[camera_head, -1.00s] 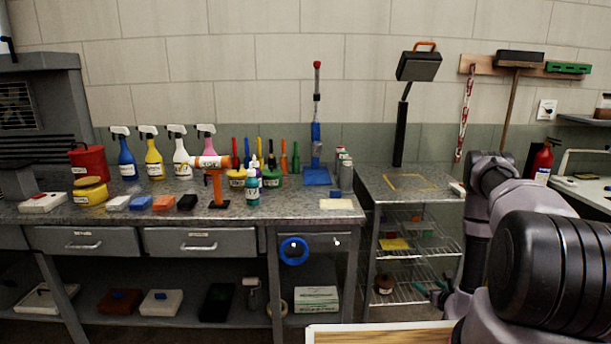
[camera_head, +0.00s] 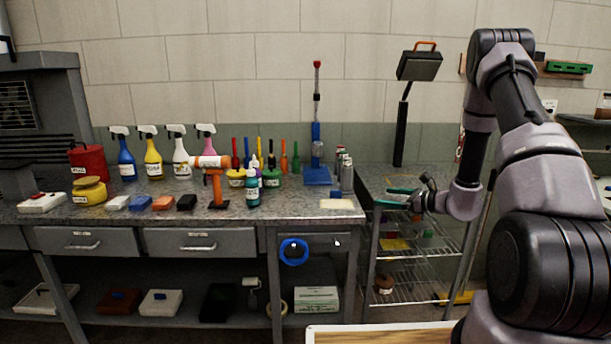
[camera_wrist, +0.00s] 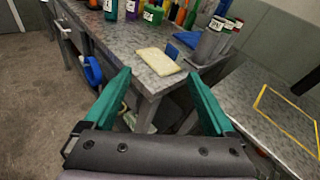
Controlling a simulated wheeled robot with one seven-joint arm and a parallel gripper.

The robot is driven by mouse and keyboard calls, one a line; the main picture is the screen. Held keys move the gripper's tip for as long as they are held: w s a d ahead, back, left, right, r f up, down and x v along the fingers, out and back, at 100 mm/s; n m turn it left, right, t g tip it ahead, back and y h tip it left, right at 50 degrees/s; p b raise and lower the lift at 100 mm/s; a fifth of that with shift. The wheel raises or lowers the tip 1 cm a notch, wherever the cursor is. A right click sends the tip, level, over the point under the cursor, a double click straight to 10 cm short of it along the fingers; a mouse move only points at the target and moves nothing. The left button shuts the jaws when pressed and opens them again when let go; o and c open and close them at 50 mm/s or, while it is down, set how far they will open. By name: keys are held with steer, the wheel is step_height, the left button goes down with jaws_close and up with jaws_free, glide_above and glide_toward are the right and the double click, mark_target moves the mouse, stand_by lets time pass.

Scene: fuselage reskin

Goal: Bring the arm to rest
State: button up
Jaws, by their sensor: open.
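My gripper (camera_head: 393,198) is at the front left corner of the small side table, with its green fingers pointing left toward the workbench. In the wrist view my gripper (camera_wrist: 158,85) has its two green fingers spread wide, with nothing held between them. Beyond the fingertips lies a pale yellow pad (camera_wrist: 158,61) on the corner of the workbench; the pad also shows in the head view (camera_head: 337,204). My arm rises at the right of the head view and bends down to the gripper.
The workbench (camera_head: 120,213) carries bottles, spray bottles and grey canisters (camera_head: 347,175). A blue tape roll (camera_head: 293,251) hangs at its front. The side table with a yellow outlined square (camera_wrist: 285,118) stands to the right, with wire shelves below. A wooden-topped surface (camera_head: 380,335) is at the bottom.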

steer(key=s+a+r+n+g, duration=0.45)
steer(key=s+r+n, duration=0.2)
steer(key=r, duration=0.35)
steer(key=s+a+r+n+g, duration=0.3)
steer(key=s+a+r+n, duration=0.2)
steer(key=s+r, duration=0.4)
steer(key=s+d+r+n+t+h, duration=0.2)
steer(key=s+r, duration=0.4)
steer(key=s, duration=0.3)
steer(key=s+d+r+n+t+h, duration=0.2)
steer(key=s+d+r+n+h, duration=0.3)
steer(key=s, duration=0.5)
step_height(320, 180, up, 2)
steer(key=shift+n+h, duration=1.05)
steer(key=shift+h, duration=0.05)
